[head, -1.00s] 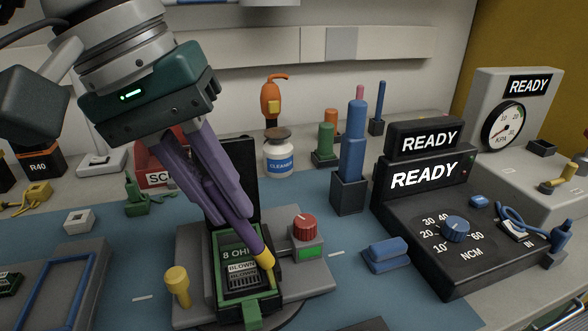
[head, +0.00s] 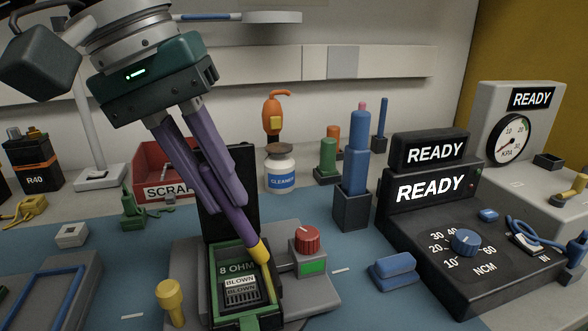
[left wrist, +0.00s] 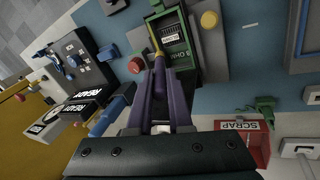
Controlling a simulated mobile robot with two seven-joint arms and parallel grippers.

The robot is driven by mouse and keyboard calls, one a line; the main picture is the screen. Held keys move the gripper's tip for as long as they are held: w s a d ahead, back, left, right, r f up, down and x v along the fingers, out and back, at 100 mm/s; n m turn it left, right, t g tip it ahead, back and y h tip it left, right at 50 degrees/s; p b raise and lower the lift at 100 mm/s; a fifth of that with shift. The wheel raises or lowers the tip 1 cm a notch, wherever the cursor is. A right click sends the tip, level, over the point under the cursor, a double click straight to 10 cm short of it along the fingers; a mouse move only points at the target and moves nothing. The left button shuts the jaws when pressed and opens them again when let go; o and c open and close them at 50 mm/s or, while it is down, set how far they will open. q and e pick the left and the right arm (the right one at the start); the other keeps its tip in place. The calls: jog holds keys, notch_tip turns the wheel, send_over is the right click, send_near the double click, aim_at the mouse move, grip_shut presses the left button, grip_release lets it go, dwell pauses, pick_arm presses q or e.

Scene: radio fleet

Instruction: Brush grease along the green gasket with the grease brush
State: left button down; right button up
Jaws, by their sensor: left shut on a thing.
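My left gripper (head: 240,226) is shut on the grease brush (head: 261,252), whose yellow part sticks out below the purple fingers. The brush also shows in the left wrist view (left wrist: 157,44). It points down at the right side of an open dark radio case on a grey fixture. The green gasket (head: 214,290) runs along the case's rim, around a panel marked 8 OHM and BLOWN. The brush tip is over or at the gasket's right run; I cannot tell whether it touches. The fingers hide part of the case's back. My right gripper is not in view.
A red knob (head: 307,239) stands right of the case and a yellow knob (head: 170,296) at front left. The black NCM unit (head: 470,264) is to the right. A red SCRAP bin (head: 150,160) and a CLEANER bottle (head: 280,178) stand behind.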

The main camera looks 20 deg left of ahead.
pick_arm(q)
jog(key=shift+s+d+f+b, duration=0.1)
jog(key=shift+s+d+b, duration=0.4)
jog(key=shift+b, duration=0.9)
jog(key=shift+w+a+f+b, duration=0.1)
jog(key=shift+w+a+b, duration=0.4)
jog(key=shift+w+a, duration=0.2)
jog(key=shift+s+d+b, duration=0.45)
jog(key=shift+s+d, duration=0.2)
jog(key=shift+s, duration=0.2)
jog(key=w+a+b, duration=0.2)
jog(key=shift+w+r, duration=0.2)
jog(key=shift+w, duration=0.15)
dwell(0.5)
